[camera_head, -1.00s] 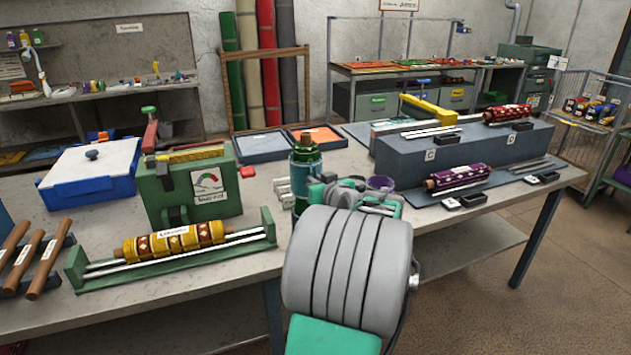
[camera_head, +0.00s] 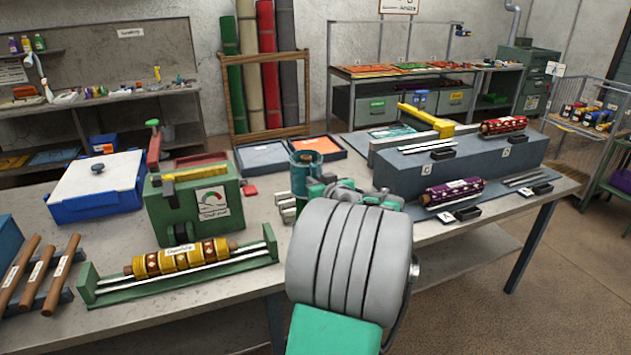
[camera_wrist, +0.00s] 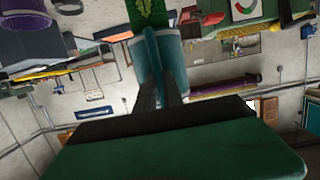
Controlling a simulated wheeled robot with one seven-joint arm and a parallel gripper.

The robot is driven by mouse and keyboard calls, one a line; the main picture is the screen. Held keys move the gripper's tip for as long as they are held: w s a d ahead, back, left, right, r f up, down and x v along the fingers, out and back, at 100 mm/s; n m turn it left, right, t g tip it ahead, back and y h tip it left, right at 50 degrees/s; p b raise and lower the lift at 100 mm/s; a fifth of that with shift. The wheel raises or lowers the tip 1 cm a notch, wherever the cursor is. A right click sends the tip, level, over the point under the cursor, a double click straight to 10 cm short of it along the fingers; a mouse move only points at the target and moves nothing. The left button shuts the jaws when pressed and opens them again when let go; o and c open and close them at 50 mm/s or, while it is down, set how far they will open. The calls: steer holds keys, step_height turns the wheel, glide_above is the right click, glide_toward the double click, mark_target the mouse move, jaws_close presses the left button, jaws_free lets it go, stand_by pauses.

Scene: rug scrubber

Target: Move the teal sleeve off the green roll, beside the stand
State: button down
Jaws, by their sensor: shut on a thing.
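The teal sleeve (camera_head: 304,178) stands upright at the table's middle in the head view, its top rim showing. My gripper (camera_head: 322,190) is beside it on the right, partly hidden by my grey wrist. In the wrist view my dark fingers (camera_wrist: 160,88) are shut on the sleeve (camera_wrist: 158,58). The green roll (camera_wrist: 150,12), with a leaf pattern, extends from the sleeve's far end in that upside-down view. How much of the roll is inside the sleeve is hidden. I cannot tell which part is the stand.
A green gauge box (camera_head: 195,205) and a rack with a yellow roll (camera_head: 180,262) stand to the left. Grey blocks with a purple roll (camera_head: 453,193) and a red roll (camera_head: 502,126) are on the right. Flat trays (camera_head: 262,158) lie behind.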

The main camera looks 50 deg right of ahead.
mark_target(315, 170)
steer(key=shift+r+p, duration=1.7)
step_height(315, 170, up, 12)
steer(key=p, duration=0.2)
steer(key=shift+r+p, duration=0.2)
steer(key=shift+p, duration=0.2)
